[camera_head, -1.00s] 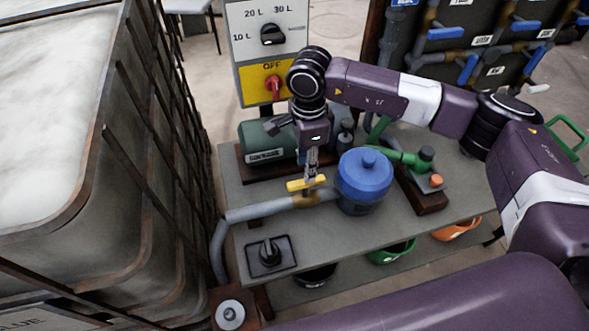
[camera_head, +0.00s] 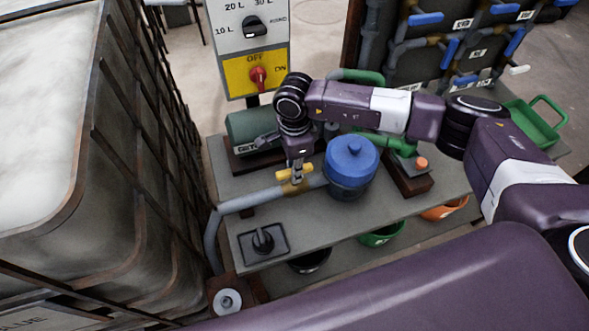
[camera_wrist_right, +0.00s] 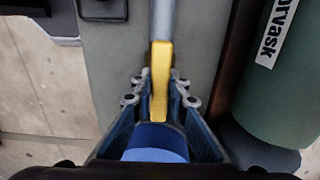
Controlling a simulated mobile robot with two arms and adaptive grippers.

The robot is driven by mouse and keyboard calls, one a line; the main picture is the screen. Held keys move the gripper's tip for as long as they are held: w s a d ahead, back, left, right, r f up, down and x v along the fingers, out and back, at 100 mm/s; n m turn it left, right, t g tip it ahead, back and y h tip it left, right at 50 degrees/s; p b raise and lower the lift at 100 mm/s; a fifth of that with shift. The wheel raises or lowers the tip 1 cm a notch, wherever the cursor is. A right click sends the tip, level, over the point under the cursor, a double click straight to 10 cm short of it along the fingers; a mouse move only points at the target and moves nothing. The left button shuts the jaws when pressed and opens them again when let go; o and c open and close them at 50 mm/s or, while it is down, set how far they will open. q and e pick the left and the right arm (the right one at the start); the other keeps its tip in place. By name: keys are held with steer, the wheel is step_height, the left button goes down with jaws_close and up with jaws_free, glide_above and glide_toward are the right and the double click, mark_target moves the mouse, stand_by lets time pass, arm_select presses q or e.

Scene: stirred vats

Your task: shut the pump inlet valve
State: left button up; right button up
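The pump inlet valve has a yellow lever handle (camera_head: 283,176) on the grey pipe (camera_head: 250,200), just left of a blue-lidded pot (camera_head: 351,160). The handle lies roughly along the pipe. My right gripper (camera_head: 296,180) points down over the handle and hides part of it and of the valve body. In the right wrist view, the yellow handle (camera_wrist_right: 160,75) runs between the fingers of the right gripper (camera_wrist_right: 160,92), with a gap on each side, so it is open around the handle. The blue lid (camera_wrist_right: 155,142) shows below. My left gripper is out of view.
A green pump motor (camera_head: 250,130) stands behind the valve, under a control panel with a red switch (camera_head: 258,77). A black knob on a plate (camera_head: 263,241) is at the bench's front left. A caged tank (camera_head: 130,150) stands close on the left.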

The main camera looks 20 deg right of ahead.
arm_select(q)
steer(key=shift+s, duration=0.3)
arm_select(e)
jaws_close()
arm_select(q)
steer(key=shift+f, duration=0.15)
arm_select(e)
steer(key=shift+f+m+b, duration=0.1)
steer(key=shift+m+b, duration=0.9)
steer(key=shift+m, duration=0.2)
steer(key=m+b, duration=0.2)
steer(key=m, duration=0.1)
steer(key=m+b, duration=0.2)
steer(key=m, duration=0.2)
steer(key=m+b, duration=0.2)
steer(key=m, duration=0.2)
steer(key=shift+m+b, duration=0.3)
arm_select(q)
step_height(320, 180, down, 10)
steer(key=b, duration=0.1)
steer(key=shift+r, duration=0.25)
arm_select(e)
steer(key=shift+r+m, duration=0.2)
steer(key=shift+m, duration=1.7)
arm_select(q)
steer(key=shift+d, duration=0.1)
arm_select(e)
steer(key=shift+w, duration=0.1)
steer(key=o, duration=0.7)
jaws_free()
